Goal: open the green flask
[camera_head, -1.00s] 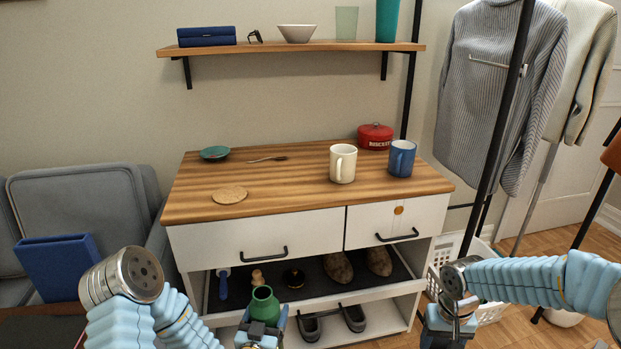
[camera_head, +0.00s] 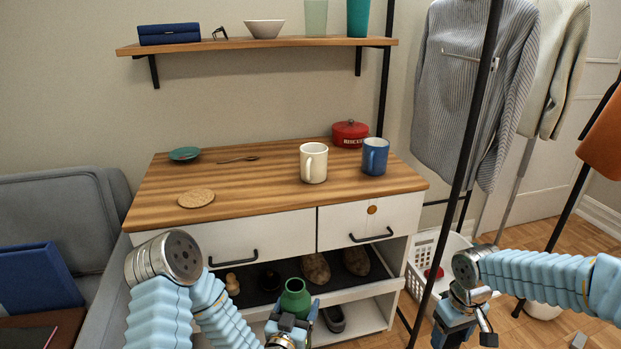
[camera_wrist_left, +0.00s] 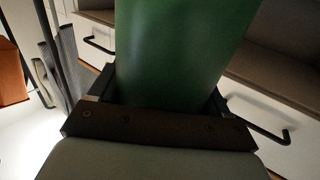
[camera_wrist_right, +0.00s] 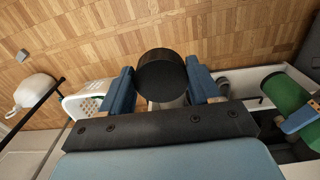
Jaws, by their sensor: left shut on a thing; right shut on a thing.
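The green flask (camera_head: 295,299) is in my left gripper (camera_head: 292,325), upright in front of the desk's lower shelf, with its open mouth facing up. In the left wrist view its green body (camera_wrist_left: 180,45) fills the space between the fingers. My right gripper (camera_head: 466,322) is well to the right of the flask. In the right wrist view it is shut on a round black lid (camera_wrist_right: 162,76), held between its blue fingers and apart from the flask (camera_wrist_right: 285,95).
The wooden desktop (camera_head: 250,185) bears a white mug (camera_head: 313,163), a blue mug (camera_head: 375,157) and a red tin (camera_head: 350,134). Shoes (camera_head: 316,268) lie on the shelf below. A white basket (camera_head: 425,258) and a black rack pole (camera_head: 470,150) stand to the right.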

